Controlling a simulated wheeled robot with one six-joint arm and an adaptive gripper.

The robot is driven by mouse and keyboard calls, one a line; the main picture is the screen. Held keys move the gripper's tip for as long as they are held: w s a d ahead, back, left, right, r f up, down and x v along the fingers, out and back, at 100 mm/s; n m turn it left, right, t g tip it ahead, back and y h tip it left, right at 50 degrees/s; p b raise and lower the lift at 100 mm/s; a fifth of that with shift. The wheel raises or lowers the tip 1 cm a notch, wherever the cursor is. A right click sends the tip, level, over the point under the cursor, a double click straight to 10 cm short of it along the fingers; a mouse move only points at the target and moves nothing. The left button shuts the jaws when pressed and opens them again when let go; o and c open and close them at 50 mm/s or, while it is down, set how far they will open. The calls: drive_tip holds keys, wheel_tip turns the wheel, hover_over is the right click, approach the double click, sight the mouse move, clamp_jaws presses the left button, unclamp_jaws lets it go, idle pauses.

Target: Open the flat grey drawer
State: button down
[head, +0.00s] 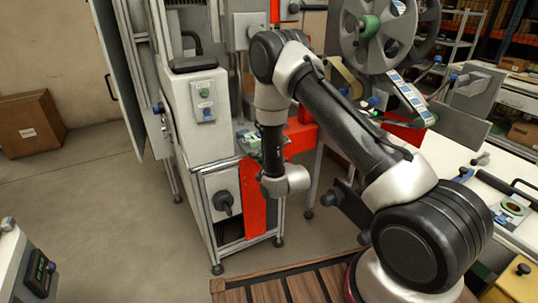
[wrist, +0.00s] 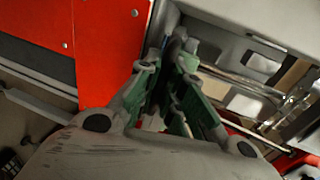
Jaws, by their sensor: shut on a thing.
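In the wrist view my gripper (wrist: 172,75) has its green-padded fingers closed around a dark, narrow piece (wrist: 176,46), which looks like the handle of the flat grey drawer. The fingers hide most of this piece. A light grey edge (wrist: 235,35) runs to the right from there and may belong to the drawer; how far the drawer is out I cannot tell. In the head view my gripper (head: 249,140) is at the machine front beside the red panels, partly hidden by my wrist.
A red panel (wrist: 104,45) stands left of the fingers, and metal bars (wrist: 265,90) lie to the right. The white machine cabinet (head: 196,120) is left of my arm. A large reel (head: 372,30) stands behind it. Open floor (head: 100,190) lies to the left, with a cardboard box (head: 30,125).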

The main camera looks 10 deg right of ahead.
drive_tip(key=shift+s+a, duration=0.1)
drive_tip(key=shift+a, duration=0.1)
drive_tip(key=c, duration=1.5)
unclamp_jaws()
drive_tip(key=shift+s, duration=0.1)
drive_tip(key=v, duration=1.1)
drive_tip(key=shift+s+d, duration=0.1)
drive_tip(key=shift+s, duration=0.25)
